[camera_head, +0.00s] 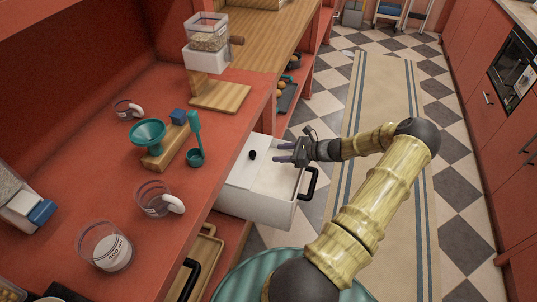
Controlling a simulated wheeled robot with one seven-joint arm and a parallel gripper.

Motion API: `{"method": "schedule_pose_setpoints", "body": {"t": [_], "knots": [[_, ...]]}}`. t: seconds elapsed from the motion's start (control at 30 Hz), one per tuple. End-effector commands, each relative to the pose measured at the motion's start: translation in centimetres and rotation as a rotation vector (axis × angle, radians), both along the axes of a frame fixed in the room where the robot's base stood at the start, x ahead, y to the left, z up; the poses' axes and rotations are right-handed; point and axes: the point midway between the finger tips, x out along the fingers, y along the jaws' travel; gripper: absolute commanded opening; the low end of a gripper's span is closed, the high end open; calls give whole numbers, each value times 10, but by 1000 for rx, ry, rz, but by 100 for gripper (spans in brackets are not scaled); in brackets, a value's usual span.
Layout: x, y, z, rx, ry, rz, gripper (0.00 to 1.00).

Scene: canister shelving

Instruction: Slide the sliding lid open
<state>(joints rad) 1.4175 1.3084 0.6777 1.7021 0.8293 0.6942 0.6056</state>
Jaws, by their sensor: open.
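A white box (252,206) sits at the edge of the red shelving, partly out over the floor. Its white sliding lid (250,168) has a small black knob (252,155). A paler top area (277,182) lies to the right of the lid, and I cannot tell whether it is an opening. A black handle (311,184) is on the box's right end. My gripper (281,153) is open, its fingers pointing left toward the knob. It appears above the box's far right part, apart from the knob, and holds nothing visible.
The red counter (100,185) left of the box holds a teal funnel (148,135), a teal scoop (195,150), measuring cups (158,200) and a grain dispenser (207,45). A wooden tray (207,250) lies below. The aisle rug (375,95) is clear.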

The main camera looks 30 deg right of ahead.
Motion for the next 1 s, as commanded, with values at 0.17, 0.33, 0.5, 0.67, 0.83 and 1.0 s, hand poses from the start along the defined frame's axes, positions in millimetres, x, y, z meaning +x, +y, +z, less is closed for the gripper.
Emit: {"method": "schedule_pose_setpoints", "body": {"t": [0.17, 0.33, 0.5, 0.67, 0.83, 1.0], "knots": [[-24, -19, 12, -3, 0, -1, 46], [-35, -26, 18, -1, 1, 0, 46], [-36, -27, 18, 0, 0, 1, 46], [-35, -27, 18, 0, 0, 1, 46], [-35, -27, 18, 0, 0, 0, 46], [-35, -27, 18, 0, 0, 0, 46]]}}
